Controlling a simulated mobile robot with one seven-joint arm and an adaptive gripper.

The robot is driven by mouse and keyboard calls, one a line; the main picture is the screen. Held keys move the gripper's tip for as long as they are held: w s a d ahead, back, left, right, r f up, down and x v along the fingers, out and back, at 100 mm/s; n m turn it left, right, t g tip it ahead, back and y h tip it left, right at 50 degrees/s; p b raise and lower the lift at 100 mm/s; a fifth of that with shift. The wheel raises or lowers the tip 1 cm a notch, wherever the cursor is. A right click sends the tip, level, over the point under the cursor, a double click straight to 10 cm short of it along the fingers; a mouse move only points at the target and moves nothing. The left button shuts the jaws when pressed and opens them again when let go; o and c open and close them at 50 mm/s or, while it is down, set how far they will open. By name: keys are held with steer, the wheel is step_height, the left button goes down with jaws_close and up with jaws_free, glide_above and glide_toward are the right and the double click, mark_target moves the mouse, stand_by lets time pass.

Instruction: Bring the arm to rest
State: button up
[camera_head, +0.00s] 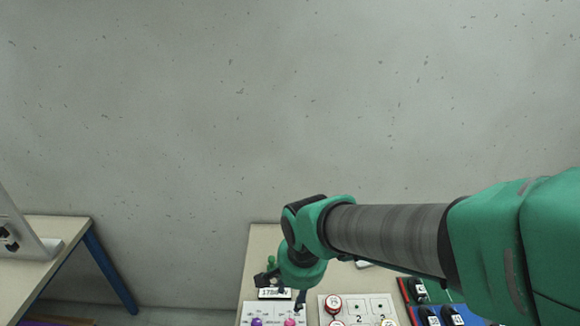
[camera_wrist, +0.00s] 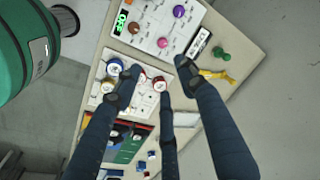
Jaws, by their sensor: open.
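My green and grey arm reaches in from the right in the head view. My gripper (camera_head: 288,296) hangs at its end over the work table (camera_head: 262,238), partly hidden by the wrist. In the wrist view, the dark fingers of my gripper (camera_wrist: 152,82) are spread apart with nothing held between them. They are above a white board (camera_wrist: 104,72) with several round red, blue and white pieces. I cannot tell how high they are.
A white panel (camera_wrist: 150,14) with coloured knobs and a small display lies on the table. A green piece (camera_wrist: 222,54) and a yellow piece (camera_wrist: 216,76) lie near the edge. Another table (camera_head: 50,222) with blue legs stands at left. A bare wall (camera_head: 200,120) is behind.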

steer(key=s+d+r+n+t, duration=0.1)
steer(key=s+d+r, duration=0.2)
steer(key=d+r, duration=0.2)
steer(key=s+d+r+n+t+b, duration=0.1)
steer(key=s+d+r, duration=0.3)
steer(key=d, duration=0.4)
steer(key=s+d+r+n+t, duration=0.1)
steer(key=s+d+r, duration=0.2)
steer(key=d+r, duration=0.3)
steer(key=shift+s+d+n+t+h, duration=0.3)
steer(key=shift+d+n+t+h, duration=0.1)
